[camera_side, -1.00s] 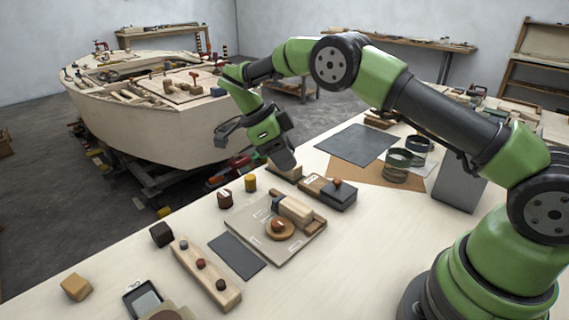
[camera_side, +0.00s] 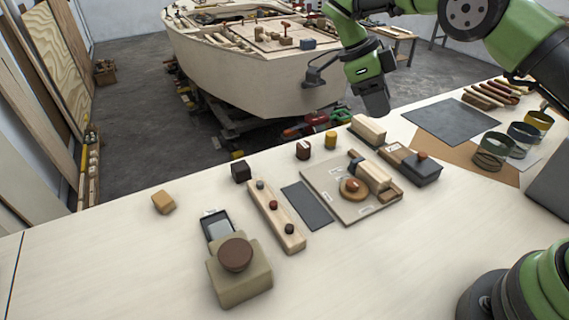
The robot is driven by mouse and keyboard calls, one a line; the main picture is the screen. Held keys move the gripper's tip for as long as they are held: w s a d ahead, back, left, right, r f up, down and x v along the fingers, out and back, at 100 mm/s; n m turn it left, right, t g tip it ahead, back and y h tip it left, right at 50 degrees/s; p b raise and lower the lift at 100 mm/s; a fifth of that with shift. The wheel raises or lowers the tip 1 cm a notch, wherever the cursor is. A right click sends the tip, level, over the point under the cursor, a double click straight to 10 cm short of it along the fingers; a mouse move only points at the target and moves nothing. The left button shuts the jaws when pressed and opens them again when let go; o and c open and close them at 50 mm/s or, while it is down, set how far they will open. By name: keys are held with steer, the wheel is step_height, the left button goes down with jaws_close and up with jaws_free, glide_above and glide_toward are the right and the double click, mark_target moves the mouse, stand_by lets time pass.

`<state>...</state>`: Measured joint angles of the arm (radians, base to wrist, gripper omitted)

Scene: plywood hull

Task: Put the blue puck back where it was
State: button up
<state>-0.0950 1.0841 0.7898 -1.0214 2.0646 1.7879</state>
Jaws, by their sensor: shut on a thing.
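My gripper (camera_side: 377,110) points down at the far edge of the table, just above or behind a pale wooden block (camera_side: 368,130). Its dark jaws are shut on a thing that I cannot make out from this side. I see no clearly blue puck on the table. A flat board (camera_side: 325,188) holds a round wooden disc with a red-brown knob (camera_side: 352,189) and a pale wooden cylinder-like piece (camera_side: 374,174). I cannot tell which spot the puck came from.
A dark box with a brown knob (camera_side: 418,168), a yellow cylinder (camera_side: 330,140), a dark red block (camera_side: 303,150) and a black cube (camera_side: 241,171) stand near. A wooden strip with several knobs (camera_side: 278,222) lies left. A boat hull (camera_side: 245,75) stands behind.

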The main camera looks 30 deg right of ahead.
steer(key=shift+r, duration=0.8)
steer(key=shift+w+a+r+n, duration=0.1)
steer(key=shift+a+n, duration=0.1)
steer(key=shift+n, duration=0.2)
steer(key=w+a+n+t+h, duration=0.1)
steer(key=n+t, duration=0.1)
steer(key=n, duration=0.2)
steer(key=n+t+y, duration=0.7)
steer(key=n+y, duration=0.2)
steer(key=n, duration=2.2)
glide_above(266, 165)
steer(key=s+d, duration=0.1)
steer(key=d, duration=0.1)
steer(key=shift+s+a, duration=0.2)
steer(key=shift+a+g, duration=0.1)
steer(key=shift+g, duration=0.2)
step_height(266, 165, down, 18)
steer(key=shift+r, duration=0.1)
